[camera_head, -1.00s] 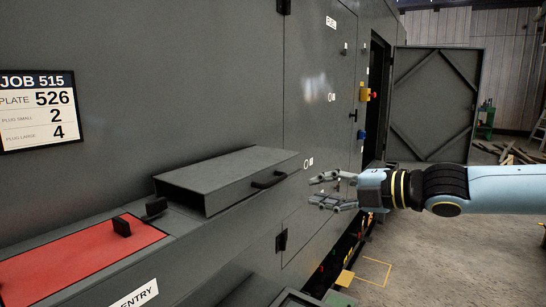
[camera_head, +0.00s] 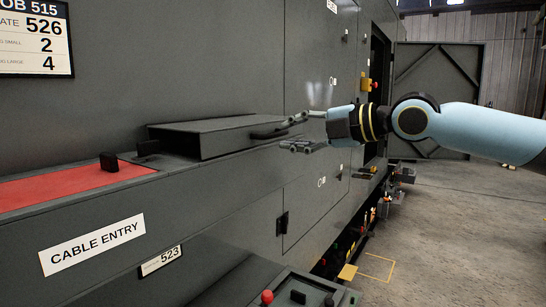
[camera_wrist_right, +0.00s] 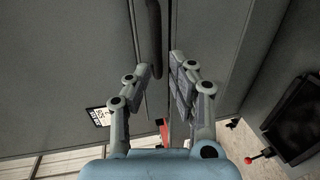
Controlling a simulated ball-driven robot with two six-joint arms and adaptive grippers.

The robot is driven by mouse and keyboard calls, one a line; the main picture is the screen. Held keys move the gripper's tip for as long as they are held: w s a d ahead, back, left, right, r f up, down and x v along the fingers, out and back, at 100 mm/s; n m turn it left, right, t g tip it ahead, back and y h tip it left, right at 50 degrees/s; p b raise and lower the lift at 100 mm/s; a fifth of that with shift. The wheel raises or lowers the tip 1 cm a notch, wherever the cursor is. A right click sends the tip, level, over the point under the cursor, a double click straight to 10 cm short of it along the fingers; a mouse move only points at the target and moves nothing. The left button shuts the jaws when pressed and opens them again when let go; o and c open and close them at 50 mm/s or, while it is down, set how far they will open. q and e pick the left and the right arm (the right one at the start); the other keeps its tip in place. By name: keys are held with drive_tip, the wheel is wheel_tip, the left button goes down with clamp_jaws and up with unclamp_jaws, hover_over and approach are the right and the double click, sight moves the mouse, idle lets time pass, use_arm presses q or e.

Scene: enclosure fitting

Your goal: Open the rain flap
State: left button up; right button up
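The rain flap (camera_head: 215,137) is a dark grey, box-shaped cover lying down on the ledge of the big grey enclosure. A dark bar handle (camera_head: 268,133) is on its front face; what looks like the same handle shows in the right wrist view (camera_wrist_right: 154,38). My right gripper (camera_head: 302,131) is open and empty, just right of the handle, at about its height. In the right wrist view its fingers (camera_wrist_right: 158,82) are apart, with the handle ahead of them, nearer the left finger. I cannot tell whether they touch it. My left gripper is not in view.
A red panel (camera_head: 60,188) with black knobs lies left of the flap. The ledge front has a CABLE ENTRY label (camera_head: 92,244). A control box with a red button (camera_head: 267,296) stands low in front. Floor at right (camera_head: 450,230) is mostly clear.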

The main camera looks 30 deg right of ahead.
sight(275, 135)
drive_tip(key=shift+w+a+r, duration=0.1)
drive_tip(key=shift+w+r, duration=0.05)
drive_tip(key=shift+w, duration=0.3)
drive_tip(key=x, duration=0.2)
drive_tip(key=shift+w+a+p, duration=0.2)
drive_tip(key=shift+a+p, duration=0.05)
drive_tip(key=shift+p, duration=0.15)
drive_tip(key=shift+x, duration=0.8)
drive_tip(key=shift+c, duration=0.3)
clamp_jaws()
